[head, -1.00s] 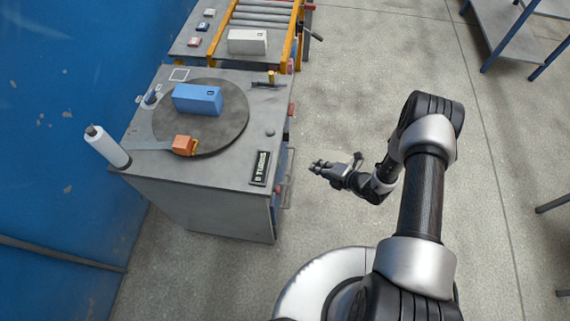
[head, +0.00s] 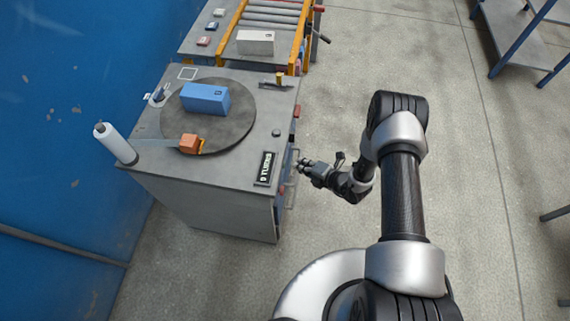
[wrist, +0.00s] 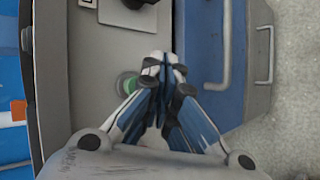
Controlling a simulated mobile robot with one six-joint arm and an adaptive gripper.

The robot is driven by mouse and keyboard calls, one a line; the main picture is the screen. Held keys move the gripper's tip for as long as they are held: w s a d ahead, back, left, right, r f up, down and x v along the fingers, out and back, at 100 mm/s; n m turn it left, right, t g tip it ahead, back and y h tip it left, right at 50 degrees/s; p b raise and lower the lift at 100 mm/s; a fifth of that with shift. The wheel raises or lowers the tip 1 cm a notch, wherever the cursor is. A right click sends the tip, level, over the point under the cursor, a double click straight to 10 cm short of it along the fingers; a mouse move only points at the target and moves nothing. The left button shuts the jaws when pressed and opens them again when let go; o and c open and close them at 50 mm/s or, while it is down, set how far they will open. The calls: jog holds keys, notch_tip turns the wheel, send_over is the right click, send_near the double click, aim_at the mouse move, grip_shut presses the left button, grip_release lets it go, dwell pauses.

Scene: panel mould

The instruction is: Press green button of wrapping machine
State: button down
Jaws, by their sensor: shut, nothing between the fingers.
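The wrapping machine (head: 205,195) is a grey cabinet with a round dark turntable (head: 235,125) on top. A blue box (head: 205,98) rests on the turntable. The green button (wrist: 127,84) shows in the wrist view on a grey panel, partly hidden behind my fingers. My gripper (wrist: 164,70) is shut and empty, with its tips just right of the button in the picture. I cannot tell whether they touch the panel. In the head view my gripper (head: 302,165) is at the cabinet's right side, and the green button cannot be made out there.
A black knob or switch (wrist: 135,3) sits above the button in the wrist view. A blue door (wrist: 198,45) with a handle (wrist: 224,60) is to the right. A film roll (head: 115,143) stands at the machine's left. Open floor (head: 460,190) lies to the right.

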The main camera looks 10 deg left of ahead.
jog(key=shift+a, duration=0.65)
dwell(1.0)
jog(key=shift+a, duration=0.4)
